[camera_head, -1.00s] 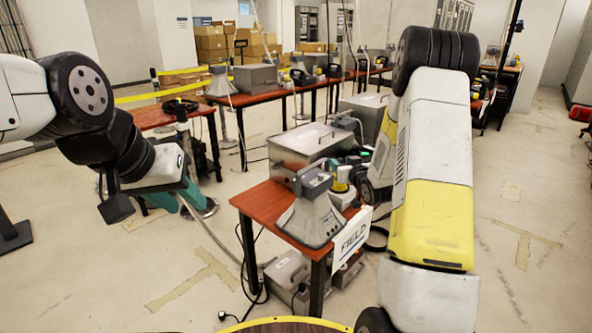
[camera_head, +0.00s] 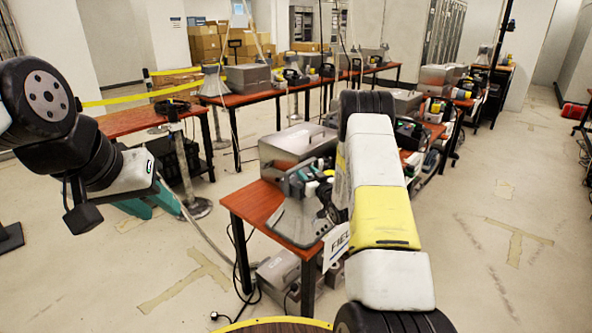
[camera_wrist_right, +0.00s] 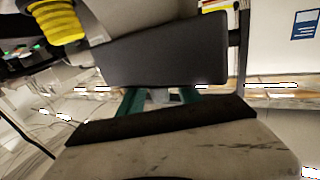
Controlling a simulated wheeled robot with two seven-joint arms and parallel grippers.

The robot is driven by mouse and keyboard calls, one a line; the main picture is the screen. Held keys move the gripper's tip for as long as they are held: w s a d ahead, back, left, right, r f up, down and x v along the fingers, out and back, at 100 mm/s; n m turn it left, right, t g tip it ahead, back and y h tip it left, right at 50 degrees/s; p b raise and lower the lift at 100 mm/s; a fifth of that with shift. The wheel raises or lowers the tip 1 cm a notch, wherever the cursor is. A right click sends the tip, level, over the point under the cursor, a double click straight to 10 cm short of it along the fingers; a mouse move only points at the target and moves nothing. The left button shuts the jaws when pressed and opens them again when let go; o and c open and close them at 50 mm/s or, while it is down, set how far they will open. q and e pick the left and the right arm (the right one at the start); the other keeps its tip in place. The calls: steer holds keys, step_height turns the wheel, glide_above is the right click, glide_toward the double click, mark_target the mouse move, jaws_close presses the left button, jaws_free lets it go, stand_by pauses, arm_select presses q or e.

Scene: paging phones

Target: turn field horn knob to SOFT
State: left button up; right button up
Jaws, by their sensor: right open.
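The field horn (camera_head: 289,222) is a grey flared box on the near red-topped table (camera_head: 245,200), beside the white FIELD sign (camera_head: 337,243). My right arm covers part of the horn and sign. I cannot make out the horn's knob. My right gripper is hidden behind its arm in the head view. In the right wrist view my right gripper (camera_wrist_right: 168,96) shows teal fingers set apart, with nothing visible between them. My left gripper (camera_head: 155,203) has teal fingers low over the floor, left of the table and away from the horn; its opening is unclear.
A large grey metal case (camera_head: 297,145) stands behind the horn. Another grey box (camera_head: 280,270) sits on the floor under the table with cables. More tables with equipment stand behind. Open floor (camera_head: 480,270) lies to the right.

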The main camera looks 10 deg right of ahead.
steer(key=shift+w+a, duration=0.1)
steer(key=shift+w, duration=0.2)
jaws_close()
